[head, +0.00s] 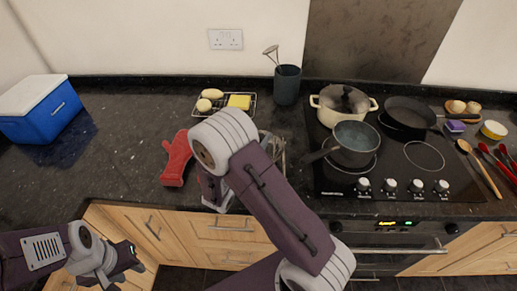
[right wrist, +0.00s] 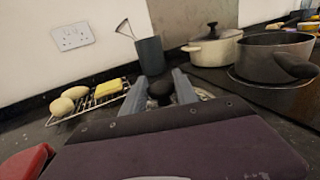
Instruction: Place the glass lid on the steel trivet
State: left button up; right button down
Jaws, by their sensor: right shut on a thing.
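My right gripper (right wrist: 160,84) is shut on a black knob (right wrist: 160,91), seen between its two grey fingers in the right wrist view. The knob appears to belong to the glass lid (right wrist: 205,95), of which only a pale, clear edge shows beside the right finger; my wrist hides the rest. In the head view my right arm covers this gripper. Thin metal wires (head: 280,153) show just right of that arm and may be the steel trivet, mostly hidden. My left gripper (head: 122,262) is low at the left, in front of the drawers, away from the counter; its jaw opening is unclear.
A wire rack (head: 222,114) with rolls and a yellow block, and a utensil pot (head: 287,85), stand behind. A red mitt (head: 176,158) and blue cooler (head: 42,108) are left. A lidded cream pot (head: 325,110), saucepan (head: 355,145) and frying pan (head: 405,113) occupy the hob.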

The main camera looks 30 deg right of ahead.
notch_tip(320, 180, down, 4)
jog(key=shift+s+r, duration=0.15)
jog(key=shift+f, duration=0.2)
jog(key=shift+b, duration=0.3)
jog(key=shift+f, duration=0.2)
jog(key=c, duration=0.9)
grip_release()
jog(key=shift+c, duration=0.2)
